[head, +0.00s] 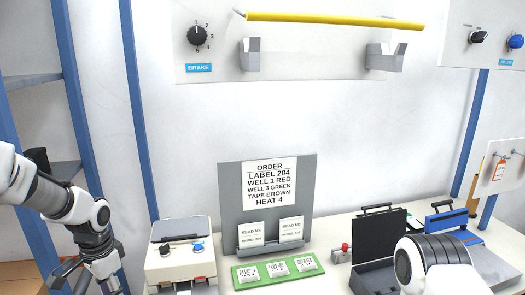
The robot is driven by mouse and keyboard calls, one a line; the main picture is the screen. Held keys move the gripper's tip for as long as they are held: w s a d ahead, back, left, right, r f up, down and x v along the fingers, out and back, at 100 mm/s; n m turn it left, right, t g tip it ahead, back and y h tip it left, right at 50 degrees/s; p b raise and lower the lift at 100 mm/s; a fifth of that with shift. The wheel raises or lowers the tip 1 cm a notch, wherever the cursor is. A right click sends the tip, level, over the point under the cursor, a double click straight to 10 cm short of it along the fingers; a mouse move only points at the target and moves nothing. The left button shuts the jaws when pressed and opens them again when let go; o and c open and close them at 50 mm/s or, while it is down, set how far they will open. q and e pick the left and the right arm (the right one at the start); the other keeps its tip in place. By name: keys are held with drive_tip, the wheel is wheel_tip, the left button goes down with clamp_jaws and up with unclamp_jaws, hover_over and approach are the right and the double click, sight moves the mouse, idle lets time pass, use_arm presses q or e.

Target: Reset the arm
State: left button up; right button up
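My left arm comes in from the left edge. Its dark gripper (80,280) is at the bottom left, partly cut off by the lower edge, left of the white machine. Its fingers are too unclear to tell open from shut, and I see nothing in them. My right arm (440,265) shows only as a white and dark link at the lower right, in front of the black case. Its gripper is not in view.
A white machine (180,262), order board (230,190), green label tray (250,274), red-topped button (341,253), open black case (374,276) and blue-handled device (447,220) stand on the table (325,235). A yellow bar (335,20) and brake dial (197,36) are above.

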use_arm(q)
wheel_tip(320, 180, down, 12)
drive_tip(key=s+d+g+b, duration=0.1)
drive_tip(key=s+g+b, duration=0.1)
drive_tip(key=s+g, duration=0.1)
drive_tip(key=s+d+f+n+g+b, duration=0.1)
drive_tip(key=s+d+f+n+b, duration=0.2)
drive_tip(key=s+f, duration=1.05)
drive_tip(key=s+d+f+n+g+b, duration=0.1)
drive_tip(key=s+d+f+b, duration=0.3)
drive_tip(key=s+f, duration=0.95)
drive_tip(key=w+r+n+t, duration=0.1)
drive_tip(key=w+r+n+t+p, duration=0.1)
drive_tip(key=t, duration=0.3)
drive_tip(key=shift+w+d+r+n, duration=0.25)
drive_tip(key=shift+w+r+n, duration=0.15)
use_arm(e)
wheel_tip(320, 180, down, 8)
drive_tip(key=w, duration=0.1)
drive_tip(key=shift+w+f, duration=0.15)
use_arm(q)
drive_tip(key=shift+s, duration=0.1)
